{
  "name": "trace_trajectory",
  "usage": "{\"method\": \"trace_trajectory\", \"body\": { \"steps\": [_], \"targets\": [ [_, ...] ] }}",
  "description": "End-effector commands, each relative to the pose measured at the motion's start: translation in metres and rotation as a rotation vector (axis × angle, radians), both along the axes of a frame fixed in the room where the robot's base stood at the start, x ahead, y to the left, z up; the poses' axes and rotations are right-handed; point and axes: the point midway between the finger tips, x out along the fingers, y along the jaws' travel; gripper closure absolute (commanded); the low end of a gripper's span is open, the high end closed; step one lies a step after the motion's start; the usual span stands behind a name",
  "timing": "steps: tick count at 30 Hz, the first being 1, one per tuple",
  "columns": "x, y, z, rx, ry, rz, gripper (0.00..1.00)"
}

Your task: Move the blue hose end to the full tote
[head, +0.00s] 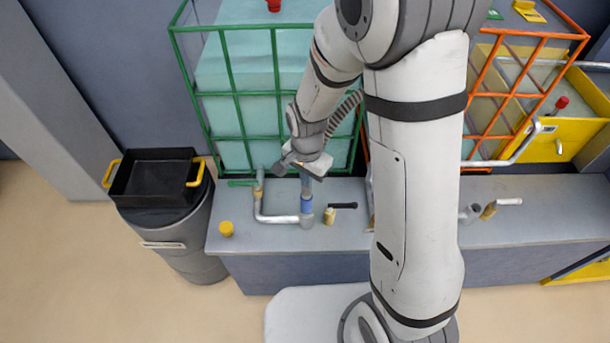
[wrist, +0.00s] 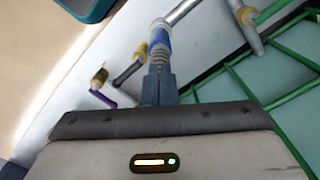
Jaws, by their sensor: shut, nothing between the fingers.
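The blue-banded hose end (head: 306,205) stands upright on the silver pipe fitting of the grey bench. It also shows in the wrist view (wrist: 160,38), with a ribbed grey part toward my fingers. My gripper (head: 306,183) is directly above it, pointing down, fingers shut; in the wrist view the closed fingers (wrist: 158,88) line up with the hose end. I cannot tell whether they touch it. The green-framed tote (head: 238,130) behind the bench holds teal liquid to a high level. The orange-framed tote (head: 500,97) on the right shows teal only low down and is partly hidden by my arm.
A green-handled valve (head: 242,183) and a black-handled valve (head: 342,205) flank the hose end. A grey bin with a black tray (head: 155,180) stands left. A yellow cabinet (head: 560,140) stands right. The left floor is clear.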

Motion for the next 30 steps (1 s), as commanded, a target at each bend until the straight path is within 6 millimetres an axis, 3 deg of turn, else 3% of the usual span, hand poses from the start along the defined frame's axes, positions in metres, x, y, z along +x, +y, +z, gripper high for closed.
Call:
{"method": "trace_trajectory", "body": {
  "steps": [3,10,30],
  "targets": [
    [0.000,0.000,-0.019,0.000,0.001,0.001,1.00],
    [0.000,0.000,-0.043,0.000,0.000,0.003,1.00],
    [0.000,0.001,-0.050,0.000,0.000,0.005,1.00]
  ]
}}
